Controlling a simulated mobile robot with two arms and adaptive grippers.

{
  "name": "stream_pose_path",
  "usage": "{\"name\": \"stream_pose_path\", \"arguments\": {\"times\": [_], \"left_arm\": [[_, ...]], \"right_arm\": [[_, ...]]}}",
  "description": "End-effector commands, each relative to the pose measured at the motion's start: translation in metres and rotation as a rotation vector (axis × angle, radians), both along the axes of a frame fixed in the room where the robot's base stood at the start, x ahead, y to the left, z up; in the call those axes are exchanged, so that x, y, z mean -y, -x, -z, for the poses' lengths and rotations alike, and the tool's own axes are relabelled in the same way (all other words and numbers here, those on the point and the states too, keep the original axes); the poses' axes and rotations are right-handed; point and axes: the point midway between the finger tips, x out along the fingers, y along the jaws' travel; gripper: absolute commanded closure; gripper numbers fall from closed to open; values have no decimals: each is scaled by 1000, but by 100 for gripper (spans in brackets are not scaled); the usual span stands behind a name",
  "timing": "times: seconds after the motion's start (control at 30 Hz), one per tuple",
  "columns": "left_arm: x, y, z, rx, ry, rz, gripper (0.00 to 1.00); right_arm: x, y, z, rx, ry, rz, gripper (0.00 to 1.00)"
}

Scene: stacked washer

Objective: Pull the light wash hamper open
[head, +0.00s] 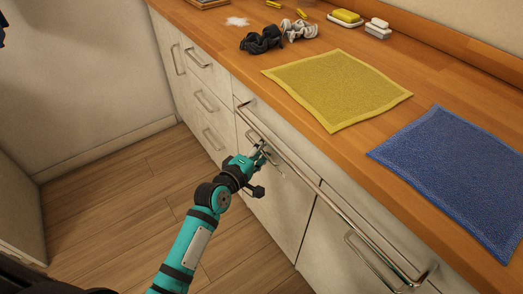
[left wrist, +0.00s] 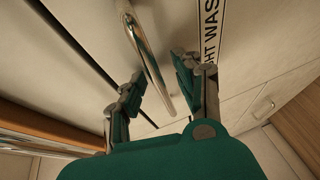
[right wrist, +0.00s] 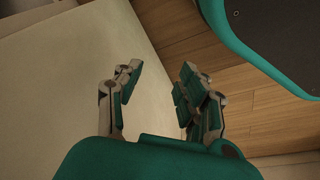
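The light wash hamper front (head: 286,208) is a pale panel below the counter and looks closed in the head view. Its label (left wrist: 211,28), partly cut off, shows in the left wrist view. Its metal bar handle (left wrist: 150,62) runs between the fingers of my left gripper (left wrist: 157,84). These fingers are apart, one on each side of the bar, with gaps visible. In the head view my left gripper (head: 262,158) is at the handle and partly hides it. My right gripper (right wrist: 158,88) is open and empty in the right wrist view, and outside the head view.
A long metal rail (head: 335,205) runs along the counter front above the hamper. Drawers (head: 205,100) stand to the left, and another handled front (head: 345,245) to the right. Yellow (head: 335,88) and blue (head: 460,175) cloths lie on the counter. The wooden floor (head: 120,205) is clear.

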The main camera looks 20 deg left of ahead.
Motion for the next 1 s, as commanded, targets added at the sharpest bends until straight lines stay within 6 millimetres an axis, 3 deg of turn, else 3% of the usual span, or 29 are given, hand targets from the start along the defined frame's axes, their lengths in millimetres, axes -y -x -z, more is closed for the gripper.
{"name": "stream_pose_path", "arguments": {"times": [0.13, 0.4, 1.0], "left_arm": [[0, 0, 0, 0, 0, 0, 68], [0, 0, 0, 0, 0, 0, 100], [-4, -2, 0, 1, -3, 0, 100]], "right_arm": [[0, 0, 0, 0, 0, 0, 60], [0, 0, 0, 0, 1, 0, 60], [0, -1, 0, 1, 1, 0, 60]]}}
